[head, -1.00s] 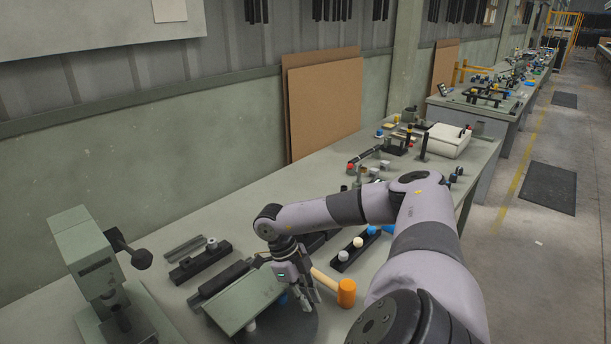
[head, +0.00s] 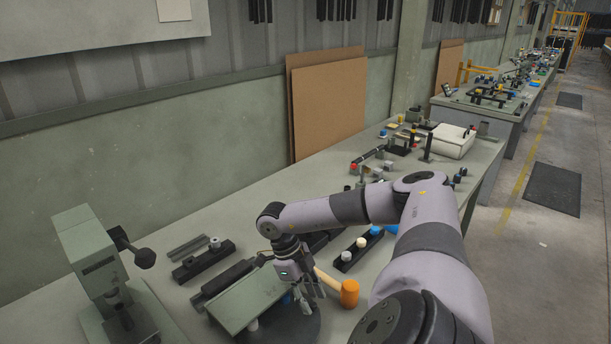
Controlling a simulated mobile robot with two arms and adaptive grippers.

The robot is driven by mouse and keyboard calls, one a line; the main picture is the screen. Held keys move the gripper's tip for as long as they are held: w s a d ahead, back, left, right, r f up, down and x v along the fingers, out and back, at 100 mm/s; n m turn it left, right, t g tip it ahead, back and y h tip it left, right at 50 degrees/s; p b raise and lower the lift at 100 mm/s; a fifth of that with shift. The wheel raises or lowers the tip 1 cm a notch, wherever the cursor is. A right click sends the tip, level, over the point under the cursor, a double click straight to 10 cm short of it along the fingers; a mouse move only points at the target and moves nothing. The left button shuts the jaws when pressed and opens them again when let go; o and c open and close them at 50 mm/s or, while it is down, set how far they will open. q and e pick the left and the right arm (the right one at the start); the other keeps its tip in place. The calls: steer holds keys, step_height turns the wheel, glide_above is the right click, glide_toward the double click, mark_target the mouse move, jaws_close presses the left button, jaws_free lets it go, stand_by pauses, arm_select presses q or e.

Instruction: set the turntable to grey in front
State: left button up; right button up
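The turntable seems to be the dark round disc (head: 298,328) at the bottom of the head view, cut off by the frame edge. A grey-green plate (head: 243,302) covers its left part. A small blue piece (head: 287,299) and a light grey piece (head: 253,325) show at the plate's edges. My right gripper (head: 312,298) points down over the disc, right of the plate. Its fingers are small and dark, so I cannot tell whether they are open or touching anything. My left gripper is not in view.
An orange mallet (head: 349,293) lies right of my gripper. A green bench machine (head: 95,260) stands at left. Black racks with knobs (head: 203,262) and pegs (head: 358,248) lie behind. A white box (head: 451,141) stands farther along the bench.

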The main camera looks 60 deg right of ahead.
steer(key=v, duration=1.1)
steer(key=shift+r, duration=0.35)
